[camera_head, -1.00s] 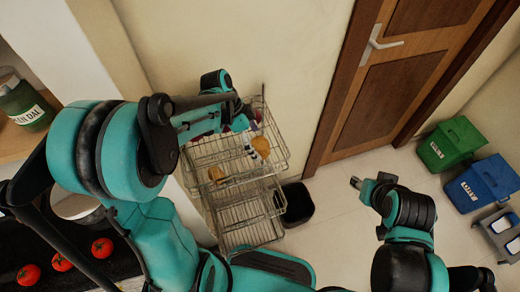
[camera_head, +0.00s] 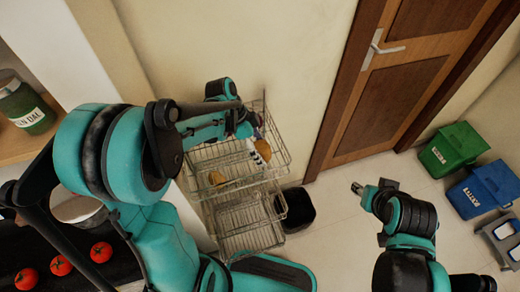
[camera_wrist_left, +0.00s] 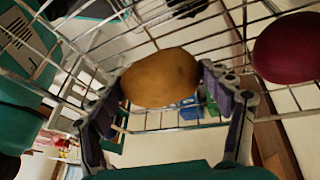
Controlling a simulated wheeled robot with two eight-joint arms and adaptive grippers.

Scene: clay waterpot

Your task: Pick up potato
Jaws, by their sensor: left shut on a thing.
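A brown, oval potato (camera_wrist_left: 160,78) lies between the two fingers of my left gripper (camera_wrist_left: 168,100) in the left wrist view, with a finger pad against each end. The left gripper (camera_head: 246,128) is shut on it, over the top basket of the wire rack (camera_head: 225,157). In the head view my arm hides much of the grasp. Another brown, potato-like item (camera_head: 217,178) sits lower in the rack. My right gripper (camera_head: 357,188) is at the right, away from the rack; its jaws are too small to read.
A dark red round vegetable (camera_wrist_left: 290,48) is beside the potato in the wrist view. The rack's wires surround the gripper. A black bin (camera_head: 297,210) stands right of the rack. Tomatoes (camera_head: 61,265) lie on the dark counter. Open floor lies before the door (camera_head: 405,100).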

